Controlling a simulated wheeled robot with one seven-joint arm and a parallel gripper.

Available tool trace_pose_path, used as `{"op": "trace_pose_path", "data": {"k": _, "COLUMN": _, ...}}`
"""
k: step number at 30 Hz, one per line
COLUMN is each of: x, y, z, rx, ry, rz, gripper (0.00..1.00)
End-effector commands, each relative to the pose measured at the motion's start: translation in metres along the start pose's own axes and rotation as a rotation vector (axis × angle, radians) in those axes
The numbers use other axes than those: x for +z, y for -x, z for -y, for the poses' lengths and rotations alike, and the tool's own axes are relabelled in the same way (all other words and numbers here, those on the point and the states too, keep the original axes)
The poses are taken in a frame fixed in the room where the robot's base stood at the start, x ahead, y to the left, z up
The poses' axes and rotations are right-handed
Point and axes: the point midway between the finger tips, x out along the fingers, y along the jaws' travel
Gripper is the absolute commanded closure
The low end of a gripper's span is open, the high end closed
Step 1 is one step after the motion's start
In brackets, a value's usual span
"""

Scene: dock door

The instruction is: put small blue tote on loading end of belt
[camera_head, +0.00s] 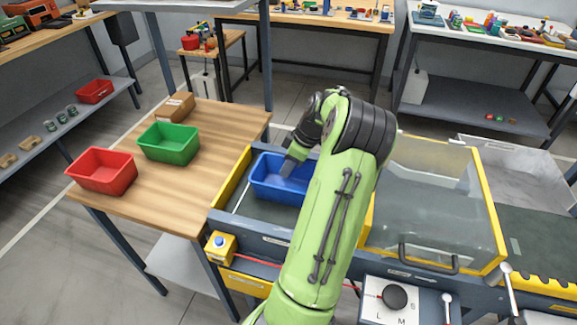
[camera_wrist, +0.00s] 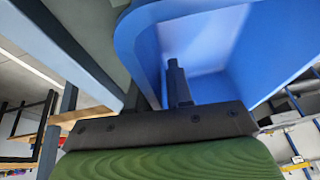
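The small blue tote (camera_head: 262,183) is upright over the loading end of the belt (camera_head: 262,207), between the side rails. My gripper (camera_head: 288,165) reaches down to the tote's right part, and my arm hides that end. In the wrist view, the blue tote (camera_wrist: 215,50) fills the upper middle. My gripper (camera_wrist: 160,88) straddles its wall, with one finger inside and one outside, close against it, and looks shut on the wall. I cannot tell whether the tote's base touches the belt.
A wooden table (camera_head: 205,195) at the left holds a red tote (camera_head: 103,172), a green tote (camera_head: 168,145) and a cardboard box (camera_head: 174,107). A clear yellow-framed cover (camera_head: 435,210) stands over the belt to the right. A button box (camera_head: 220,249) is at the front left.

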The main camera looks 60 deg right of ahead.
Motion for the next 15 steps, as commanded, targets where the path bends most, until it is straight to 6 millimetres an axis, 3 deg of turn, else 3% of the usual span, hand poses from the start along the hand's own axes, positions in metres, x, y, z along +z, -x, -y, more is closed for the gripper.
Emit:
{"op": "trace_pose_path", "data": {"k": 2, "x": 0.0, "y": 0.0, "z": 0.0, "rx": 0.0, "ry": 0.0, "rz": 0.0, "gripper": 0.67}}
{"op": "trace_pose_path", "data": {"k": 10, "x": -0.001, "y": 0.002, "z": 0.0, "rx": 0.0, "ry": 0.0, "rz": 0.0, "gripper": 0.67}}
{"op": "trace_pose_path", "data": {"k": 15, "x": -0.002, "y": 0.03, "z": 0.0, "rx": 0.005, "ry": -0.001, "rz": 0.0, "gripper": 0.67}}
